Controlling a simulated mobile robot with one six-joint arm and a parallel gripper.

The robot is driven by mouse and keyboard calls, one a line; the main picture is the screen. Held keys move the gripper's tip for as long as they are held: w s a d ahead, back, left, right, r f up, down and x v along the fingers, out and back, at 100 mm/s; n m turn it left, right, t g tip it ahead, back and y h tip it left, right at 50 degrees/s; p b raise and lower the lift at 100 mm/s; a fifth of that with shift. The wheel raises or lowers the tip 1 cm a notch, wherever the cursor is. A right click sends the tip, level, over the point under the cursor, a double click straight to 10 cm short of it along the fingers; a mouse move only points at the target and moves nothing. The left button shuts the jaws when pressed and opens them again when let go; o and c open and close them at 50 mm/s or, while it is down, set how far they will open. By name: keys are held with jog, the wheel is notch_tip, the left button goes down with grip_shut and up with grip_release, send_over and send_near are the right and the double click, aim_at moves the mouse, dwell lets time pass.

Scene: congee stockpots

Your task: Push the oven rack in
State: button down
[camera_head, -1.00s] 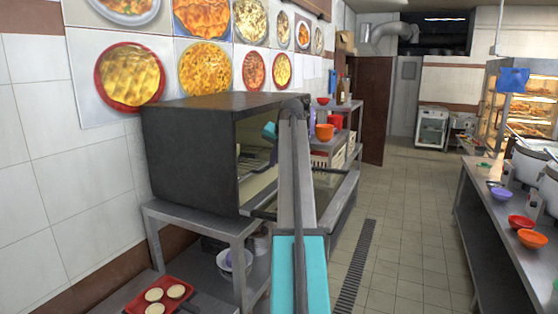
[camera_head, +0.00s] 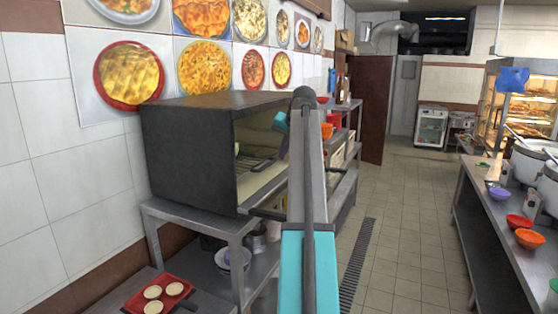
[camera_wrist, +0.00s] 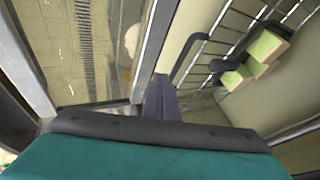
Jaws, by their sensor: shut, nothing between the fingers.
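The oven (camera_head: 190,155) is a dark box on a steel stand at the left, with its front open toward the right. The rack (camera_head: 258,163) shows inside it as dark bars. In the wrist view, the rack's wire bars (camera_wrist: 224,28) fill the upper right, with a dark, handle-like bar (camera_wrist: 186,60) at the near edge. My gripper's purple fingers (camera_wrist: 162,100) are shut and empty, left of the rack edge. I cannot tell whether they touch it. In the head view, my arm partly hides the gripper (camera_head: 285,147) at the oven's opening.
Pale green blocks (camera_wrist: 253,58) appear by the rack bars. A red tray (camera_head: 160,294) with round pale items stands low at the left. The tiled floor (camera_head: 400,220) is clear between the oven stand and the right counter (camera_head: 480,215).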

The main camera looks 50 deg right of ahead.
jog(key=b+v, duration=0.1)
jog(key=v, duration=0.5)
jog(key=shift+s+r, duration=0.25)
jog(key=shift+f, duration=0.1)
